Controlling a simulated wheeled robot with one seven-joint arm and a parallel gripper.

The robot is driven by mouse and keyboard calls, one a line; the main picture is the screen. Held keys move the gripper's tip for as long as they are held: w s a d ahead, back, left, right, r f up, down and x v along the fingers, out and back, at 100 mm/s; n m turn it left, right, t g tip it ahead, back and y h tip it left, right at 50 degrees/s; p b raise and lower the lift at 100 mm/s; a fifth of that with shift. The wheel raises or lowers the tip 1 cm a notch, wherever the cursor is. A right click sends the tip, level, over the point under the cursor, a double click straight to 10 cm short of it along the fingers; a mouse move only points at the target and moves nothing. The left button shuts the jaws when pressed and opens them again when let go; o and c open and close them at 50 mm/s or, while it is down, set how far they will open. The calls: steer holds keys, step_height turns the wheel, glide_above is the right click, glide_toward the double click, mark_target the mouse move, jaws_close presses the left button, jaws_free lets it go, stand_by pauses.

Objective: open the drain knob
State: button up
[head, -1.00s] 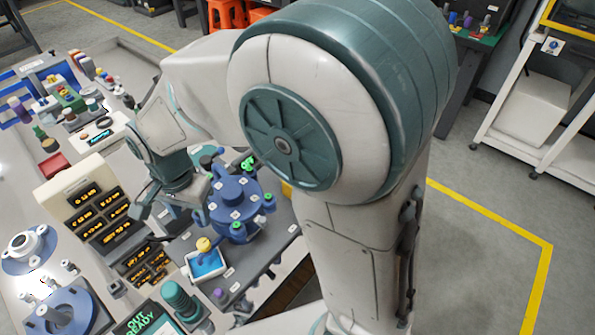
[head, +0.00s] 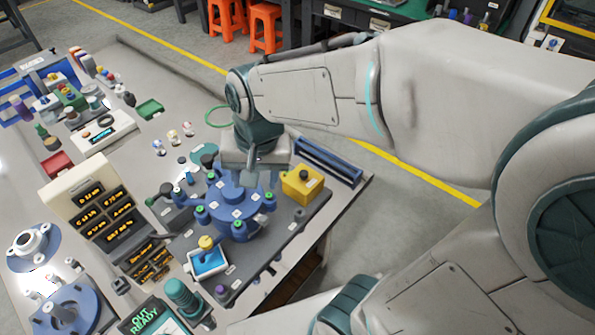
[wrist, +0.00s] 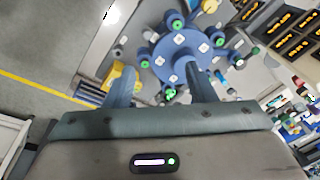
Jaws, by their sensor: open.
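My gripper (head: 258,178) is open above the far part of the round blue flanged fixture (head: 240,207). In the wrist view the fingers of my gripper (wrist: 161,85) stand apart with nothing held, and the blue fixture (wrist: 186,55) shows beyond them. Several green-topped clamps ring the fixture. I cannot tell for certain which part is the drain knob. A yellow knob (head: 206,242) stands upright at a small blue tray (head: 209,263) in front of the fixture, apart from my gripper. A small purple knob (head: 221,291) sits near the plate's front edge.
A yellow box (head: 302,184) stands close to the right of the fixture. A display panel (head: 97,209) stands to its left, and a dark green ribbed knob (head: 184,297) is at the front. Dark blue rails (head: 328,162) lie at the right edge. Open floor is beyond.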

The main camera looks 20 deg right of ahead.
steer(key=s+d+r+n+t+p, duration=0.1)
steer(key=s+d+r+n, duration=0.1)
steer(key=s+d, duration=0.2)
steer(key=shift+d+r+h, duration=0.15)
steer(key=shift+d+h, duration=0.15)
steer(key=shift+d, duration=1.2)
steer(key=shift+s, duration=0.1)
